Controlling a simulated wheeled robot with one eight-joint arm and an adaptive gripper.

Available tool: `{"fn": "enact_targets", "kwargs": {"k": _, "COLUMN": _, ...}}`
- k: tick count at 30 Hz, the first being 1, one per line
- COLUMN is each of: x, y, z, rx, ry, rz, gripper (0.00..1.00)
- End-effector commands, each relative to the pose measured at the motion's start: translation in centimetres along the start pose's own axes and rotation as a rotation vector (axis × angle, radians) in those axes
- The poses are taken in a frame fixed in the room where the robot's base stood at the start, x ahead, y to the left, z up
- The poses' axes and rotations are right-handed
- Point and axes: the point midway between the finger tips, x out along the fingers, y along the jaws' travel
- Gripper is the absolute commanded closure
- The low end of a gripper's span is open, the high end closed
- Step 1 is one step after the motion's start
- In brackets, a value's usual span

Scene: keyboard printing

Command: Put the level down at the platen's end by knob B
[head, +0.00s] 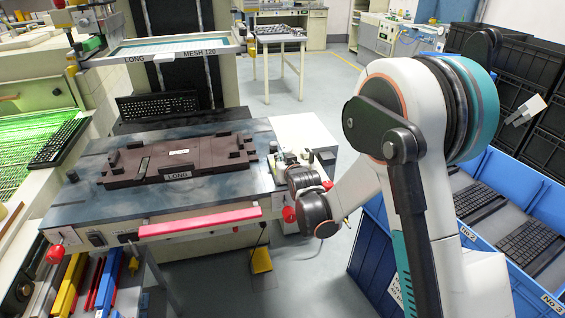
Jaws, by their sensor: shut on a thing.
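The platen (97,197) is the dark, stained flat top of the printing machine, and a brown fixture marked LONG lies on it. My gripper (282,163) is at the platen's right end, low beside its edge and partly hidden by my own wrist. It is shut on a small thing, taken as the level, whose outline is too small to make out. I cannot tell whether that thing touches the platen. A red knob (290,214) is at the front right corner, and another red knob (53,254) is at the front left. Their letters are not readable.
The brown fixture (205,165) fills the middle of the platen. A screen frame marked MESH 120 (160,52) hangs above the back. A pink-red bar (200,222) runs along the front. Blue crates with keyboards (370,250) stand at the right.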

Motion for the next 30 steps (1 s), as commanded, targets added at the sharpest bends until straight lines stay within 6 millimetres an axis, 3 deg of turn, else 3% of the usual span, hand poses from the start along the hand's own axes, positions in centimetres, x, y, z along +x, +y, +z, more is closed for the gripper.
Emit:
{"fn": "enact_targets", "kwargs": {"k": 4, "x": 0.1, "y": 0.0, "z": 0.2, "rx": 0.000, "ry": 0.000, "rz": 0.000, "gripper": 1.00}}
{"fn": "enact_targets", "kwargs": {"k": 5, "x": 0.1, "y": 0.0, "z": 0.2, "rx": 0.000, "ry": 0.000, "rz": 0.000, "gripper": 0.83}}
{"fn": "enact_targets", "kwargs": {"k": 7, "x": 0.1, "y": 0.0, "z": 0.2, "rx": 0.000, "ry": 0.000, "rz": 0.000, "gripper": 0.67}}
{"fn": "enact_targets", "kwargs": {"k": 20, "x": -0.3, "y": 0.0, "z": -0.1, "rx": 0.000, "ry": 0.000, "rz": 0.000, "gripper": 0.67}}
{"fn": "enact_targets", "kwargs": {"k": 30, "x": -6.6, "y": 0.0, "z": -0.4, "rx": 0.000, "ry": 0.000, "rz": 0.000, "gripper": 0.67}}
